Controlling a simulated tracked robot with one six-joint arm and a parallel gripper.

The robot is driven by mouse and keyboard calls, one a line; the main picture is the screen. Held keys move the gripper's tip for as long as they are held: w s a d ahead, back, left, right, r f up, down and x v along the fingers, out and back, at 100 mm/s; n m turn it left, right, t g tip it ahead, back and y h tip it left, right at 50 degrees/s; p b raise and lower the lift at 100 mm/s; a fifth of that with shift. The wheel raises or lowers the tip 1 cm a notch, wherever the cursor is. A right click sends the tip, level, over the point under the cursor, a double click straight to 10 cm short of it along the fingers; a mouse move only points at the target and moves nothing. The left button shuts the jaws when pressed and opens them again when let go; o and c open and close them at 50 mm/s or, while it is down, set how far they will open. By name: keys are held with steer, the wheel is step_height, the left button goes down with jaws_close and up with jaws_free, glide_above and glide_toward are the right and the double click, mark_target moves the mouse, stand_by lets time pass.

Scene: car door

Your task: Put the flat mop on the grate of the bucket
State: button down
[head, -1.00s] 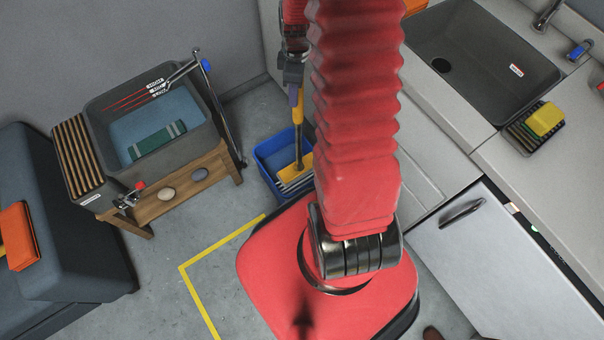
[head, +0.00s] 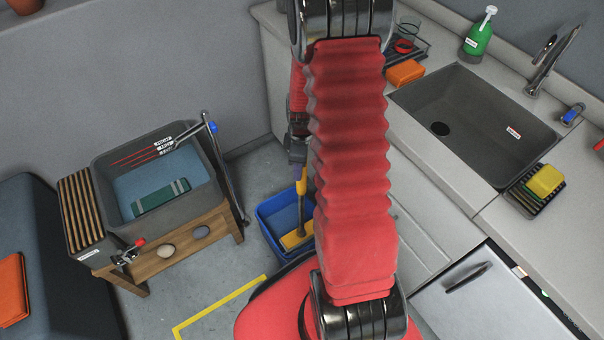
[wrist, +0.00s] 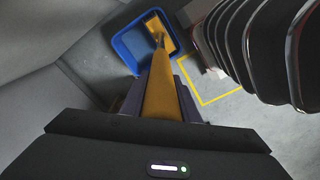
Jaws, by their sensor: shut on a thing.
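The flat mop has a long yellow handle (head: 301,192) and a flat yellow head (head: 294,239). My gripper (head: 298,163), partly behind my red arm, is shut on the upper handle. In the wrist view the jaws (wrist: 160,104) clasp the yellow handle (wrist: 159,90) from both sides. The blue bucket (head: 264,222) stands on the floor below. The mop head is within the bucket's outline at its near side, where it also shows in the wrist view (wrist: 154,32). The grate is mostly covered by the head; I cannot tell whether they touch.
A grey basin (head: 105,180) on a wooden stand (head: 185,243) is at left, beside a dark bench (head: 55,225). A counter with a sink (head: 470,120) and cabinet runs along the right. Yellow tape (head: 222,305) marks open floor in front of the bucket.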

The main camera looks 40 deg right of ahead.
steer(key=shift+f, duration=0.1)
steer(key=shift+f, duration=1.9)
steer(key=c, duration=1.4)
jaws_free()
steer(key=shift+o, duration=0.2)
step_height(320, 180, up, 12)
steer(key=shift+s+d, duration=0.2)
